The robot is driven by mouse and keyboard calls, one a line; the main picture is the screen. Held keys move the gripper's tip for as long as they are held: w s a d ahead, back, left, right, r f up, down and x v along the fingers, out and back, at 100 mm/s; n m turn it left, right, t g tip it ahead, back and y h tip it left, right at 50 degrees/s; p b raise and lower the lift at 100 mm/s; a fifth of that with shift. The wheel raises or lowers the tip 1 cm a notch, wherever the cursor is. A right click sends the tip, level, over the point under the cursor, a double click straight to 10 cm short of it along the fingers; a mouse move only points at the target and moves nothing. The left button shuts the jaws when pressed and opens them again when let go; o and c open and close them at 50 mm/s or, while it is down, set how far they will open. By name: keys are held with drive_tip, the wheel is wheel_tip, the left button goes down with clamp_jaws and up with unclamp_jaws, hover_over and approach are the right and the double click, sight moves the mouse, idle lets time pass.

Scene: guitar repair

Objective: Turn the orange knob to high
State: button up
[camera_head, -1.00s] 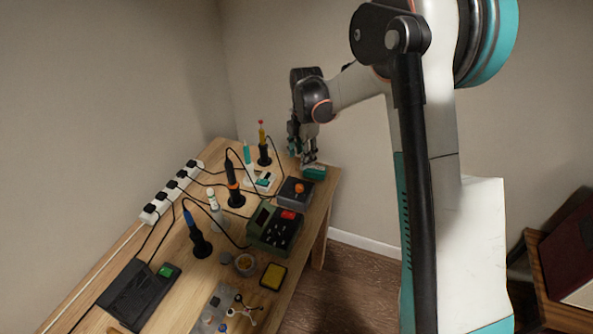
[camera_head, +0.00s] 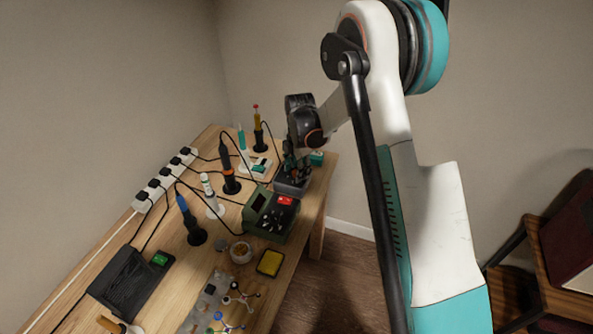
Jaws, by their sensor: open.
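The orange knob sits on a small dark grey box (camera_head: 289,190) near the right edge of the workbench. My gripper (camera_head: 293,176) points down directly over that box and hides the knob. The gripper is open, with its fingers close to the box top. I cannot tell whether the fingers touch the knob or stand around it, nor which way the knob is set.
A green station with a red display (camera_head: 270,213) stands in front of the box. A teal block (camera_head: 317,158) lies just behind it. A yellow sponge tray (camera_head: 270,262) is nearer.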

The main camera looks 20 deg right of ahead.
clamp_jaws()
